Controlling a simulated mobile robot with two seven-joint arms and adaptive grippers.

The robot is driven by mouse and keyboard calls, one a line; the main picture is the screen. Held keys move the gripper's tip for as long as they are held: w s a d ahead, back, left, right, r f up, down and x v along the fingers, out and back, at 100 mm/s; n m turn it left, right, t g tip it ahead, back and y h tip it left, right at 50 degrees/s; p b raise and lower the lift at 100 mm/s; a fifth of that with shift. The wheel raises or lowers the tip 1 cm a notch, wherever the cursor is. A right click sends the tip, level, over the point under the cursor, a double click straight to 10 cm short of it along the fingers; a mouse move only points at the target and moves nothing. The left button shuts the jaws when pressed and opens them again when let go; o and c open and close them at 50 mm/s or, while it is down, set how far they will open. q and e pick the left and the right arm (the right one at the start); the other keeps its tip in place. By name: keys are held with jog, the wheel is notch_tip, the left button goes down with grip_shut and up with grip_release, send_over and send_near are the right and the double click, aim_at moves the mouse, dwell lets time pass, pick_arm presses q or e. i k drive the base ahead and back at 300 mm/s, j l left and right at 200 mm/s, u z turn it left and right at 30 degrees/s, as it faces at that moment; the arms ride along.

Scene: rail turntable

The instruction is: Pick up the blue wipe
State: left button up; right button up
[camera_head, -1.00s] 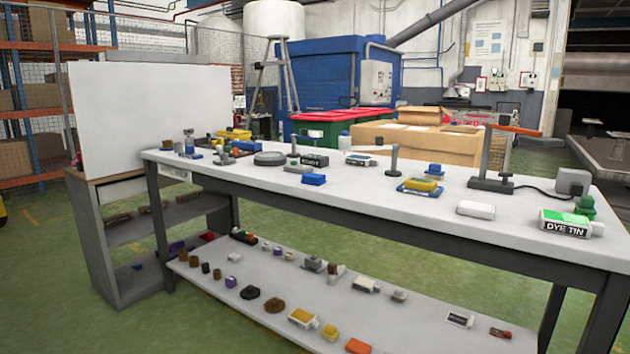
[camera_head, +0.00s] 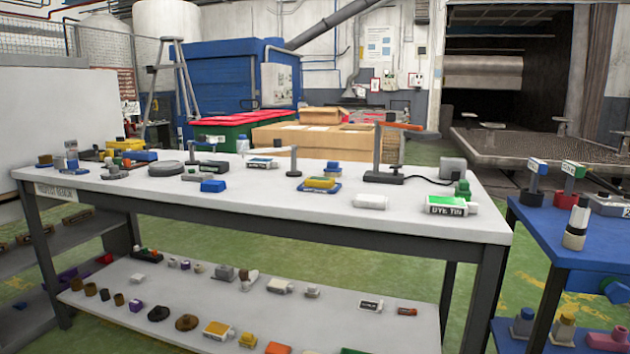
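A small blue block (camera_head: 213,186) lies on the grey-white top of the long workbench (camera_head: 270,208), left of the middle. It may be the blue wipe, but at this size I cannot tell. Another blue item (camera_head: 142,155) lies farther back at the left end, among small parts. A yellow block (camera_head: 319,183) rests on a flat blue piece (camera_head: 318,187) near the bench's middle. Neither of my grippers shows in the head view.
A white block (camera_head: 370,201) and a green-and-white "DYE TIN" pack (camera_head: 450,206) lie toward the bench's right end. A lamp-like stand (camera_head: 384,170) rises behind them. A lower shelf (camera_head: 330,305) holds several small items. A blue table (camera_head: 575,237) stands at right, with green floor between.

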aim_at(210, 186)
jog(key=i+j+z, duration=0.1)
jog(key=j, duration=0.45)
jog(key=i+j, duration=0.1)
jog(key=j, duration=0.5)
jog(key=i+j+z, duration=0.15)
jog(key=j, duration=0.4)
jog(key=k, duration=0.05)
